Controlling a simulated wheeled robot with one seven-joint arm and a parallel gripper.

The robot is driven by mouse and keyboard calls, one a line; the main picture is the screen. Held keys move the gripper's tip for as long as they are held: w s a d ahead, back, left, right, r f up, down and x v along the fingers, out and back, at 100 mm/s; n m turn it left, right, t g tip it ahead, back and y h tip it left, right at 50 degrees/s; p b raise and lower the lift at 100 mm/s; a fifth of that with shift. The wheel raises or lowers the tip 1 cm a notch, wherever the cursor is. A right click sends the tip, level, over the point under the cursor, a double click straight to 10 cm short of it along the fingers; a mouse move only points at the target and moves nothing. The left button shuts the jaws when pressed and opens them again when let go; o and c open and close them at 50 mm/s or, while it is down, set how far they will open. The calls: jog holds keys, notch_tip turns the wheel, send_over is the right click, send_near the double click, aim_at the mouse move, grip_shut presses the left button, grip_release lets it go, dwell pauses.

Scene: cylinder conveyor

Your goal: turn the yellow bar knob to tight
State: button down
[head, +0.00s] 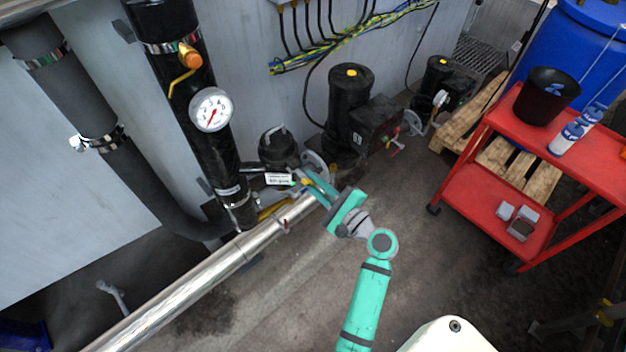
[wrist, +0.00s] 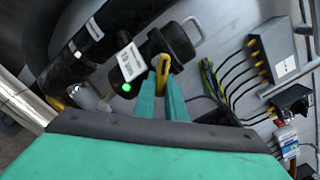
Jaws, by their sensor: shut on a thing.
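The yellow bar knob (wrist: 163,70) stands between the two teal fingers of my gripper (wrist: 163,88) in the wrist view. My gripper is shut on it, with the knob's upper end showing past the fingertips. In the head view my gripper (head: 306,179) reaches in from the right to the pipework, where the knob is small and mostly hidden by the fingers. A white label (wrist: 131,62) with a lit green lamp (wrist: 126,87) sits just left of the knob in the wrist view. The label's text is too small to read.
A shiny metal pipe (head: 205,275) runs below the gripper. A black pipe with a round gauge (head: 211,110) stands to the left. Black pumps (head: 347,105) stand behind, and a red cart (head: 500,190) stands to the right. The floor between arm and cart is clear.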

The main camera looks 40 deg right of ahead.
jog(key=m, duration=0.3)
jog(key=shift+s+a+f+m, duration=0.1)
jog(key=shift+a+f+m, duration=0.2)
jog(key=shift+a+m, duration=0.2)
jog(key=shift+m, duration=1.8)
jog(key=c, duration=1.8)
grip_release()
jog(key=s, duration=1)
jog(key=shift+s+d, duration=0.4)
